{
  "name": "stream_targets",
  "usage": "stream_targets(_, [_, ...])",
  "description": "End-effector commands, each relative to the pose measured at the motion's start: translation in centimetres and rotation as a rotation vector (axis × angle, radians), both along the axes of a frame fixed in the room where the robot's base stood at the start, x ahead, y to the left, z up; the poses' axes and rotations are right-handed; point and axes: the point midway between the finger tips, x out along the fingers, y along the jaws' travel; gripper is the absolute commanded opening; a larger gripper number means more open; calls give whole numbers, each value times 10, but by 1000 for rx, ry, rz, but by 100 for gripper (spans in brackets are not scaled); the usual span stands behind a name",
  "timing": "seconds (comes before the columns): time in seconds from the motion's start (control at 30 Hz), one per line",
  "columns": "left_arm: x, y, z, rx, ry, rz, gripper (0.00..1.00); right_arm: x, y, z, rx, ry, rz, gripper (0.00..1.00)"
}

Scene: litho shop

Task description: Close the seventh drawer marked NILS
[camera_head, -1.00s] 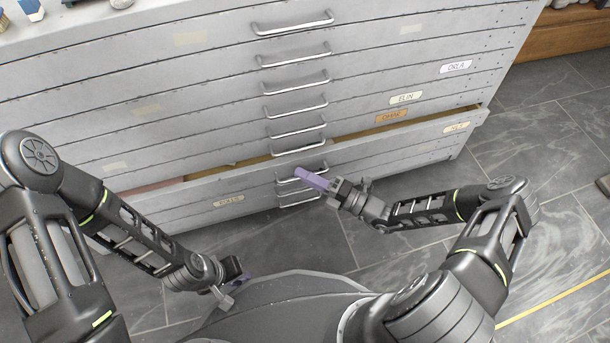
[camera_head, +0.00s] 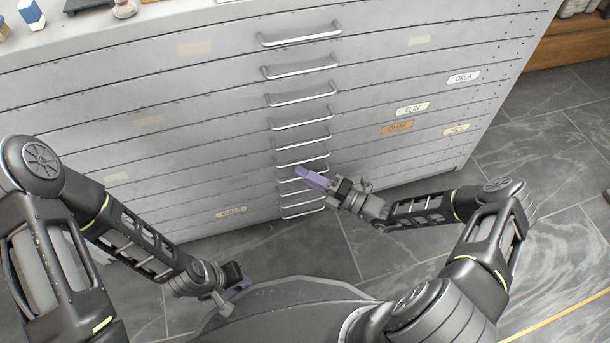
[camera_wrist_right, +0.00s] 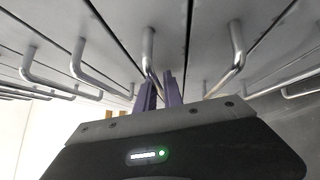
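The NILS label (camera_head: 456,129) is on the right side of a low drawer front in the grey cabinet. That drawer (camera_head: 385,152) now looks flush with the fronts around it, with no gap seen above it. My right gripper (camera_head: 305,174) has purple fingers close together at the column of handles, by a low handle (camera_head: 303,180). The wrist view shows the purple fingers (camera_wrist_right: 160,92) beside a metal handle (camera_wrist_right: 150,55), with nothing clearly held; whether they touch the front is unclear. My left gripper (camera_head: 238,280) hangs low, away from the cabinet, its fingers mostly hidden.
Other drawers bear labels ORLA (camera_head: 463,77), ELIN (camera_head: 412,108) and an orange one (camera_head: 397,127). Small items, including a blue and white block (camera_head: 30,12), stand on the cabinet top.

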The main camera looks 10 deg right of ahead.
Motion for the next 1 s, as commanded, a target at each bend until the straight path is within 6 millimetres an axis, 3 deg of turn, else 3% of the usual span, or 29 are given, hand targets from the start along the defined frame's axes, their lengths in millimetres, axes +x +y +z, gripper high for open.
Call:
stream_targets(0.1, [0,0,0,0,0,0,17,1,0,-1,-2,2,-1,30])
stream_targets(0.47, [0,0,2,0,0,0,17,-3,-4,-2,-4,4,-2,30])
stream_targets(1.0, [-3,0,19,0,6,-4,17,-50,-58,-8,0,-3,0,30])
